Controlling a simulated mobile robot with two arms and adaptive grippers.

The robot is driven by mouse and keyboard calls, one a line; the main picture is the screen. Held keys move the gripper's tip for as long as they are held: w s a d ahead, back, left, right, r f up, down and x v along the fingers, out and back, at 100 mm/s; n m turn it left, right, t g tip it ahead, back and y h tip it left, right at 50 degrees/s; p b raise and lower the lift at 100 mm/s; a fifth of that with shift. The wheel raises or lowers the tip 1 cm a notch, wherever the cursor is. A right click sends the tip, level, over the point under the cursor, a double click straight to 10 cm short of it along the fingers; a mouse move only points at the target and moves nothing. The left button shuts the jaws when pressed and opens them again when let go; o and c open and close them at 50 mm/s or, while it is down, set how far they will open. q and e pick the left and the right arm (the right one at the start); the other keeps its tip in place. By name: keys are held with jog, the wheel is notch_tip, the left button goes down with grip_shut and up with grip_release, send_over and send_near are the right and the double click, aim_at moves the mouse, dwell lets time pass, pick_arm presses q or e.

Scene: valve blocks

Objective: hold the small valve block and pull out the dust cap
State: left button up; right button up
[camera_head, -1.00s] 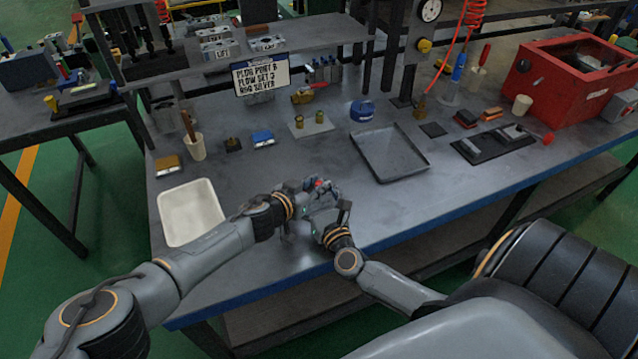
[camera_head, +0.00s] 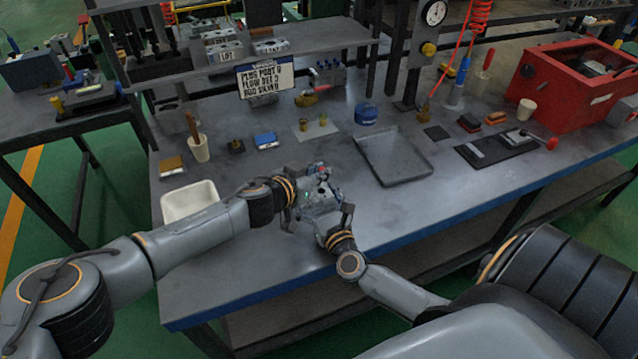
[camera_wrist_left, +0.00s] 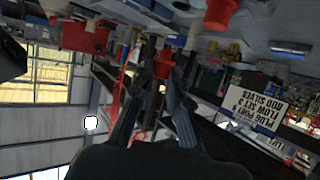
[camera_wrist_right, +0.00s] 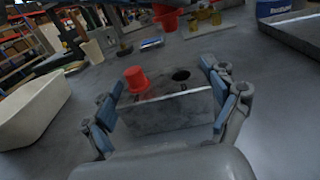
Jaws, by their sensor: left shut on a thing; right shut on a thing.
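The small valve block (camera_wrist_right: 165,112) is a grey metal block between the blue-padded fingers of my right gripper (camera_wrist_right: 165,105), which is shut on it above the bench. A red cap (camera_wrist_right: 136,79) sits on its top, and a dark open hole (camera_wrist_right: 181,75) shows beside that cap. My left gripper (camera_wrist_left: 160,65) is shut on another red cap, the dust cap (camera_wrist_left: 163,63), held above and apart from the block. That dust cap also shows at the top of the right wrist view (camera_wrist_right: 167,18). In the head view both grippers are close together near the bench's front edge, left (camera_head: 318,176) above right (camera_head: 325,212).
A white bin (camera_head: 188,204) stands left and a shallow grey tray (camera_head: 395,165) lies right on the bench. A blue tape roll (camera_head: 365,114), a brush cup (camera_head: 199,148) and a red toolbox (camera_head: 545,98) stand farther back.

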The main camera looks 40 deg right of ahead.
pick_arm(q)
notch_tip(320, 180, up, 4)
jog(key=shift+r, duration=0.2)
pick_arm(e)
jog(key=o, duration=1.5)
jog(key=v, duration=1.2)
